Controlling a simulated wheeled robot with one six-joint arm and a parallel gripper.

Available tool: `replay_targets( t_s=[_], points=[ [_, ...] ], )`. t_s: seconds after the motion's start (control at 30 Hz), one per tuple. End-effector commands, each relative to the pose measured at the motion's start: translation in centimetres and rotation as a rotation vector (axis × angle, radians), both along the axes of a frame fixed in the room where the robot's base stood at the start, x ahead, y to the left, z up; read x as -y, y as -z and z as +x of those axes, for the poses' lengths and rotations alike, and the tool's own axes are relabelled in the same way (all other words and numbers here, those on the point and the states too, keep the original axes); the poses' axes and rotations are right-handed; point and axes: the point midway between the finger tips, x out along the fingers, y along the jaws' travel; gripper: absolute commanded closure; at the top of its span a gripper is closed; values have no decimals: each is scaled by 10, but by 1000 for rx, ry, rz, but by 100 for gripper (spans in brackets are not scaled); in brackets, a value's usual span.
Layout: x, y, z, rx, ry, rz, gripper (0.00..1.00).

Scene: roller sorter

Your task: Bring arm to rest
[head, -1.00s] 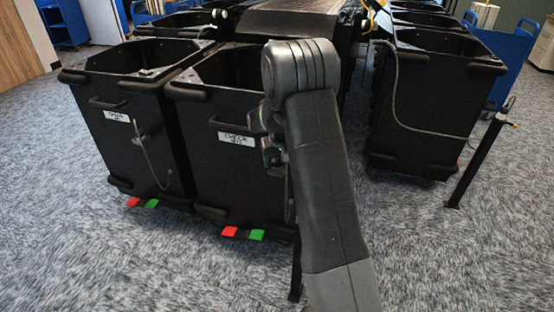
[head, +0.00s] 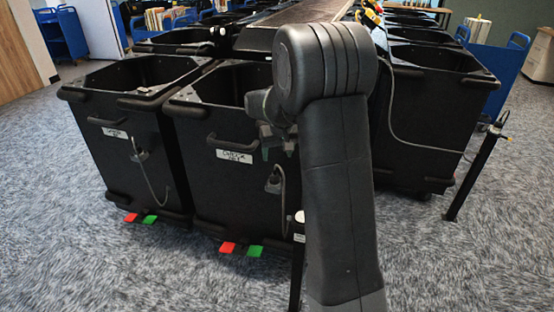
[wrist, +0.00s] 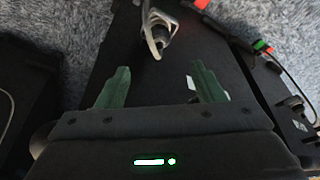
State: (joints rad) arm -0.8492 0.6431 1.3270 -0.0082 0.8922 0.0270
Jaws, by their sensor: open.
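My gripper (head: 278,140) is partly hidden behind my arm in the head view, in front of the right front bin. In the wrist view my gripper (wrist: 162,88) has its two green fingers apart with nothing between them. My arm is folded, with its elbow high near the middle of the head view. The right front bin (head: 230,190) is black, with a white label (head: 234,156) and a cable plug (head: 273,184). In the wrist view a plug with a pale cable (wrist: 158,35) shows beyond the fingertips, apart from them.
A second black bin (head: 110,150) stands at left, and another (head: 425,130) stands right of my arm. A thin black post (head: 475,175) stands on the right. Red (head: 227,248) and green (head: 255,251) tabs lie at the bin's foot. The carpet (head: 130,270) in front is clear.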

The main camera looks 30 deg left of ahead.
Motion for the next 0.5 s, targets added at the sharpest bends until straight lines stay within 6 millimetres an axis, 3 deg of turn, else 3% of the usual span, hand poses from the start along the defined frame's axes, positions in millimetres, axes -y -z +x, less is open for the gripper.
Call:
replay_targets(
  t_s=[0.33,0.5],
  points=[
    [0,-2,0,1,0,1,38],
    [-3,14,3,-1,0,-1,38]
  ],
)
